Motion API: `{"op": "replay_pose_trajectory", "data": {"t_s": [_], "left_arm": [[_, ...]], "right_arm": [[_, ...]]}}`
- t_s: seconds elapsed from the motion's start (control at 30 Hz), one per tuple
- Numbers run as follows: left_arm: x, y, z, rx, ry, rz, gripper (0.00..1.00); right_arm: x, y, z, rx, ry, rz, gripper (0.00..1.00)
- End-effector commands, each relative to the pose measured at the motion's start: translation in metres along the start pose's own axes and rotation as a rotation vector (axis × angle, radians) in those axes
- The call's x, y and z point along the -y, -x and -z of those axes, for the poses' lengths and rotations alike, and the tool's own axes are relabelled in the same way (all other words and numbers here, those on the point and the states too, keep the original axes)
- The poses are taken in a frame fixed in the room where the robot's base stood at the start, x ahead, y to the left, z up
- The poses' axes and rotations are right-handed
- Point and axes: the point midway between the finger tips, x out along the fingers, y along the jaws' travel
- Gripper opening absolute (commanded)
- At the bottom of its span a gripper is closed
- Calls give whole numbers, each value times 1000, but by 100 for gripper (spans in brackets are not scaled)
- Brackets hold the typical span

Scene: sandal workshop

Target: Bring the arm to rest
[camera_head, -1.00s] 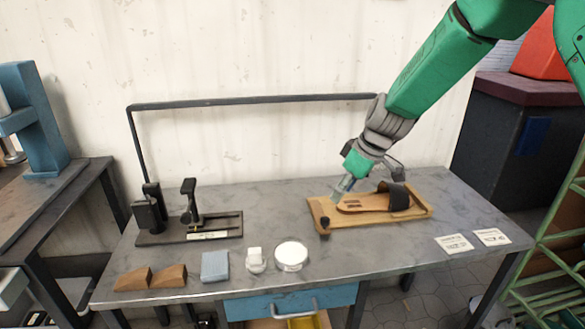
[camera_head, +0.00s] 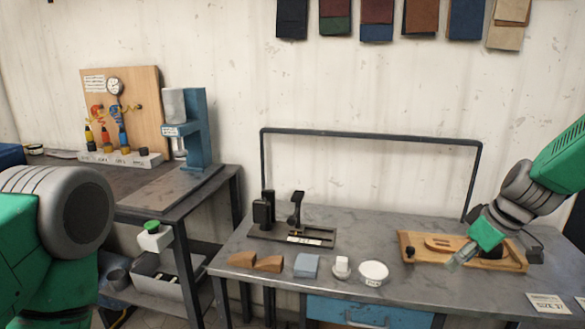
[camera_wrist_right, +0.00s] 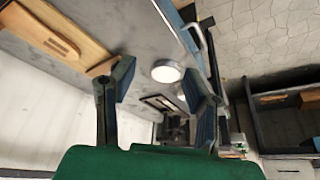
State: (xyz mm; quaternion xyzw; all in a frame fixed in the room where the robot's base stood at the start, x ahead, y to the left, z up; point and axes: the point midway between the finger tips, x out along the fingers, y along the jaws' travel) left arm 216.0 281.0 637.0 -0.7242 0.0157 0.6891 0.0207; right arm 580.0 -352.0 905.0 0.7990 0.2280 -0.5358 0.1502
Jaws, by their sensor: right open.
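My right gripper (camera_head: 455,262) comes in from the right in the head view, pointing down and left at the front of the wooden board (camera_head: 410,240). A tan sandal sole (camera_head: 440,243) lies on that board; my gripper and wrist hide much of it and its dark strap. In the right wrist view my right gripper (camera_wrist_right: 162,84) has its two fingers wide apart with nothing between them. The board (camera_wrist_right: 102,67) and sole (camera_wrist_right: 50,32) show at the upper left there. My left arm's green and grey link fills the lower left of the head view; its gripper is out of frame.
On the grey bench (camera_head: 350,232) stand a black fixture (camera_head: 290,235), brown wedges (camera_head: 255,261), a blue block (camera_head: 306,265), a small white item (camera_head: 342,266) and a round white tin (camera_head: 373,272). A white card (camera_head: 547,303) lies right. A black bar frame (camera_head: 370,136) stands behind.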

Motion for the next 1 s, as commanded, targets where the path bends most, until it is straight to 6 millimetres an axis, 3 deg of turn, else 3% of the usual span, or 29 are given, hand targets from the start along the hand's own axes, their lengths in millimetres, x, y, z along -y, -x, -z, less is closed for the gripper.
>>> {"op": "replay_pose_trajectory", "data": {"t_s": [0.33, 0.57, 0.77, 0.9, 1.0], "left_arm": [[0, 0, 0, -1, 0, 0, 40], [0, 0, 0, 0, 0, 0, 40], [0, 0, 0, 0, 0, 0, 40], [0, 0, 0, 0, 0, 0, 40], [0, 0, 0, 0, 0, 0, 40]], "right_arm": [[16, -43, -40, 84, -70, -35, 42], [42, -84, -94, 168, -143, -82, 42], [86, -129, -170, 259, -228, -136, 42], [144, -154, -251, 318, -305, -164, 42], [186, -156, -300, 335, -365, -162, 42]]}}
